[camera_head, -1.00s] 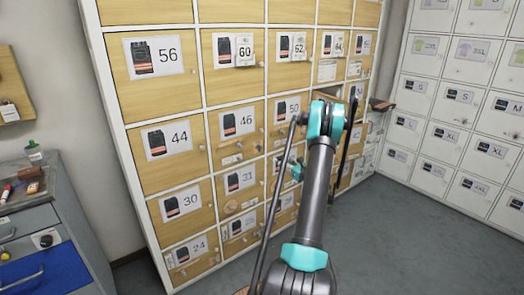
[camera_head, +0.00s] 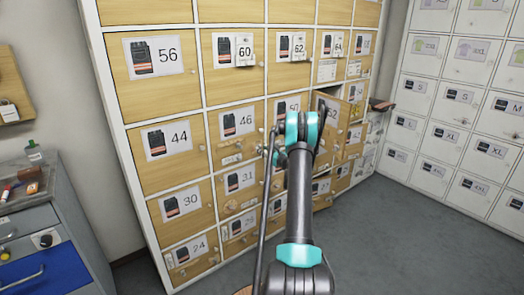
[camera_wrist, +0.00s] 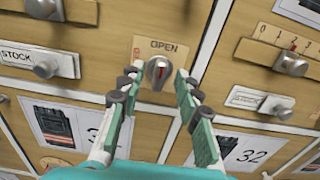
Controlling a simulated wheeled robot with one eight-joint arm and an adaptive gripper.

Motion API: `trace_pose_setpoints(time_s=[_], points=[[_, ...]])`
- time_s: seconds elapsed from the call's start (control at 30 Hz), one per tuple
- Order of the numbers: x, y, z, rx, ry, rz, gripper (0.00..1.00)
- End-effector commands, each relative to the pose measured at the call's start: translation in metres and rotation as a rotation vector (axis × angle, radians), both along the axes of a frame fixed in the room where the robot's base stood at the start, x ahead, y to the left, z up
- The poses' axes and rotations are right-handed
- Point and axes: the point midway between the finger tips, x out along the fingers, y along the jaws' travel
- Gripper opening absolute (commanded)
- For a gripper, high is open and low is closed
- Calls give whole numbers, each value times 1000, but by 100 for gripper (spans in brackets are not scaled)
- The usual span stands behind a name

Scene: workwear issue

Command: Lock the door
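A silver turn knob (camera_wrist: 158,70) sits on a beige plate marked OPEN (camera_wrist: 168,47) on a wooden locker front in the wrist view. A red mark shows at its lower part. My gripper (camera_wrist: 157,82) has its two fingers apart, one on each side of the knob; I cannot tell whether they touch it.
Numbered wooden lockers, such as 44 (camera_head: 180,138), fill the wall. White lockers (camera_head: 465,95) stand at right, a grey cabinet (camera_head: 75,225) at left. Grey floor (camera_head: 420,240) is clear at right.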

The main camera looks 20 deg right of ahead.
Motion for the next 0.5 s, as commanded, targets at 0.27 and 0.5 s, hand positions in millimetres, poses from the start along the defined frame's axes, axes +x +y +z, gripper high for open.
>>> trace_pose_setpoints(time_s=[0.27,0.5], points=[[12,4,0,0,0,-1,34],[12,4,0,0,0,-1,27]])
